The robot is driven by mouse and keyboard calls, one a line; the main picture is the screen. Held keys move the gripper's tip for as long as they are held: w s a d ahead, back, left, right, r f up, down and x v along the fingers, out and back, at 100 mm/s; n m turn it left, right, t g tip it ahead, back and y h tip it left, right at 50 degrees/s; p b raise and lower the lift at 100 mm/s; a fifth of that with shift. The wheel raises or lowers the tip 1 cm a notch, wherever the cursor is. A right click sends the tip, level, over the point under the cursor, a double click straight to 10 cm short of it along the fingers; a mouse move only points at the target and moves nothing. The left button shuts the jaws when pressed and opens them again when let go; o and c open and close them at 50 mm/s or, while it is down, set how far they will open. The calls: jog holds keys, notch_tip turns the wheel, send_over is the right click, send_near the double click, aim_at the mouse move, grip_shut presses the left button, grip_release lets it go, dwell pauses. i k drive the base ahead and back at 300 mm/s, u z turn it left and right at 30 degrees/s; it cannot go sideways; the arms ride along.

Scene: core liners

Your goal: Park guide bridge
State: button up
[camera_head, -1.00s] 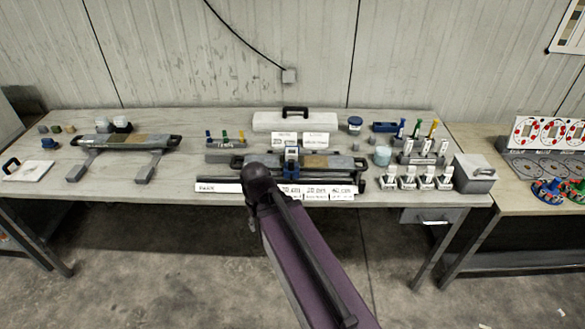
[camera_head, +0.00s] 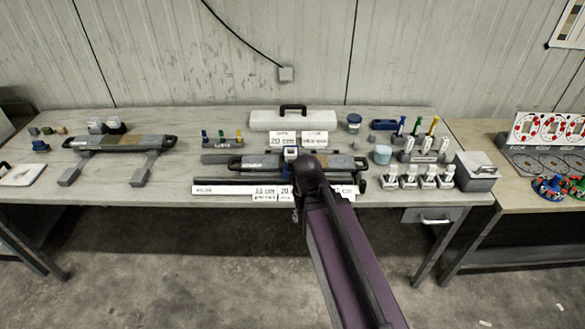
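A small blue-and-white block-like piece (camera_head: 290,154), which looks like the guide bridge, sits across the grey core liner (camera_head: 335,162) at the middle of the bench. My arm crosses in front of it, and its dark end (camera_head: 308,170) covers part of the liner just right of the piece. A small dark part hangs at the left side of my arm's end, above the bench's front edge. My fingertips cannot be made out, and neither can whether they touch anything. A second liner (camera_head: 120,143) rests on two grey supports at the left.
A long white case (camera_head: 292,120) with a black handle stands behind. White label cards (camera_head: 235,190) line the front edge. Small white-capped holders (camera_head: 427,177), a rack of coloured tools (camera_head: 415,150) and a grey box (camera_head: 476,172) stand at the right. Bare bench shows between the two liners.

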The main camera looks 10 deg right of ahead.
aim_at(291, 152)
jog(key=z, duration=0.2)
jog(key=i, duration=1)
jog(key=z, duration=0.9)
jog(key=k, duration=0.75)
jog(key=z, duration=0.05)
